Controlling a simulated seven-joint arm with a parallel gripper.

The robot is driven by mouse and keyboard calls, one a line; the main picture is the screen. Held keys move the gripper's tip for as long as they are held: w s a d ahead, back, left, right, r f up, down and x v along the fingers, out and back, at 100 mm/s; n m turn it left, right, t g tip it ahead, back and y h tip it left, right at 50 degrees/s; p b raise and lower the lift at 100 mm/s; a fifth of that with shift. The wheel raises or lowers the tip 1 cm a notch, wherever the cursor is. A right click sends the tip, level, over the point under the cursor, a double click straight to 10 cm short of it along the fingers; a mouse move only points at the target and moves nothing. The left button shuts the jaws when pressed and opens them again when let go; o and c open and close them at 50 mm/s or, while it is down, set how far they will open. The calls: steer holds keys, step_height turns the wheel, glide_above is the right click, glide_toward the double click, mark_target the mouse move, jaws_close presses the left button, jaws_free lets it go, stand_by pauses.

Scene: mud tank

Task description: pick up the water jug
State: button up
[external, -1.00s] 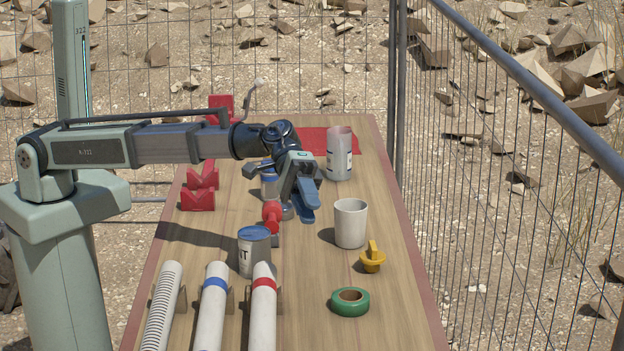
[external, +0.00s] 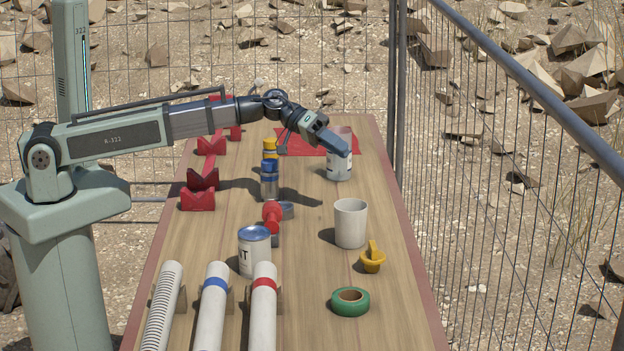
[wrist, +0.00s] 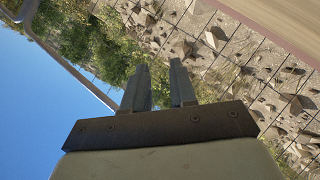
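A translucent grey container with a white label (external: 339,168) stands upright near the far right of the table. It looks most like the water jug, but I see no handle. My gripper (external: 338,147) is in front of its upper part in the external view, its fingers pointing right and slightly down. I cannot tell whether they touch it. In the wrist view my two fingers (wrist: 162,82) are apart with only background between them, and the container is not visible there. The container's upper part is partly hidden by my gripper.
A white cup (external: 350,225), a yellow plug-like piece (external: 372,262) and green tape (external: 350,302) stand nearer on the right. Blue-topped and yellow-topped bottles, red holders (external: 198,200), a can (external: 253,255) and pipes are leftward. A wire fence (external: 500,150) borders the right side.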

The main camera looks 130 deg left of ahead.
steer(key=s+a+f+m+g+y, duration=0.1)
steer(key=s+a+f+m+y, duration=0.15)
steer(key=s, duration=0.45)
steer(key=s+a+f+m+g+y, duration=0.1)
steer(key=s+a, duration=0.2)
steer(key=s, duration=0.5)
steer(key=s+a+f+m+y, duration=0.1)
steer(key=s+a+y, duration=0.1)
steer(key=s, duration=0.5)
glide_toward(342, 171)
steer(key=w+a+r, duration=0.2)
steer(key=w+a, duration=0.1)
steer(key=w, duration=0.1)
steer(key=shift+m, duration=0.25)
steer(key=shift+s+f+x, duration=0.1)
steer(key=shift+f+x, duration=0.05)
steer(key=shift+x, duration=1.05)
steer(key=shift+s+f+x, duration=0.1)
steer(key=shift+s+x, duration=0.05)
steer(key=shift+x, duration=1.05)
steer(key=shift+a, duration=0.15)
steer(key=shift+c, duration=0.3)
jaws_close()
